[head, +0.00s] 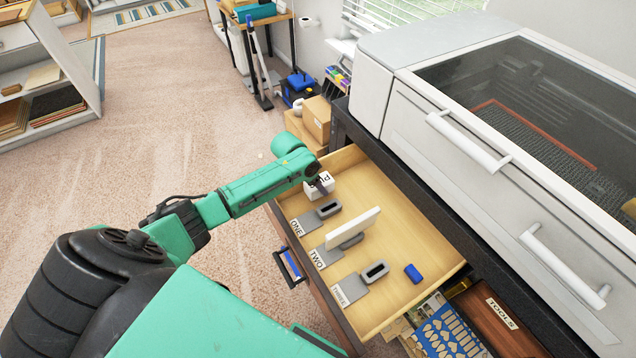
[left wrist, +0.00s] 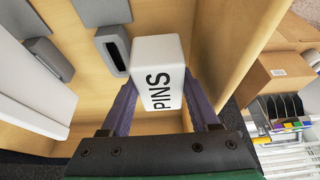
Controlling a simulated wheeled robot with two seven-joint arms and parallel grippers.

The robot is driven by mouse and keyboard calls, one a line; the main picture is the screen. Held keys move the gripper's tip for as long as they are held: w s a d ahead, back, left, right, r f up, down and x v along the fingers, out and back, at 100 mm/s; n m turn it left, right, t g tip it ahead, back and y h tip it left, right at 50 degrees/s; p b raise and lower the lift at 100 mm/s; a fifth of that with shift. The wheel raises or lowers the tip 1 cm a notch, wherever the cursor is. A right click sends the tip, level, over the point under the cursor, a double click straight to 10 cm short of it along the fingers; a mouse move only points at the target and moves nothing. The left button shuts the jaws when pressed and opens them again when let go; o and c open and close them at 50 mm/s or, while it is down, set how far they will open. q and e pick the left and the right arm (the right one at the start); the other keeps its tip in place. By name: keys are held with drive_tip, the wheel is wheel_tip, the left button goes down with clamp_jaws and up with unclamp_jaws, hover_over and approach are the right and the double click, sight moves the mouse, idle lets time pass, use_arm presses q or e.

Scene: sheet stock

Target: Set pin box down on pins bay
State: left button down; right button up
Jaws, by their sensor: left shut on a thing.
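The pin box (head: 322,184) is a small white block with black lettering, at the far left corner of the open wooden drawer (head: 405,245). In the left wrist view the box (left wrist: 160,72) reads PINS. My left gripper (head: 315,187) is shut on it, with purple fingers (left wrist: 158,100) on either side. I cannot tell whether the box touches the drawer floor. No bay marked for pins is legible; any marking under the box is hidden. My right gripper is not in view.
Grey slotted holders marked ONE (head: 328,209), TWO (head: 350,240) and THREE (head: 374,271) line the drawer's near side. A white panel (head: 352,226) stands upright in TWO. A blue block (head: 413,273) lies right of THREE. A large machine (head: 480,125) stands behind the drawer.

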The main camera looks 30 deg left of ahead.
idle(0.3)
use_arm(q)
drive_tip(key=shift+f, duration=0.45)
drive_tip(key=shift+f+b, duration=0.55)
drive_tip(key=shift+f, duration=0.15)
idle(0.3)
drive_tip(key=shift+f+b, duration=0.35)
drive_tip(key=shift+f, duration=0.3)
drive_tip(key=shift+f, duration=0.15)
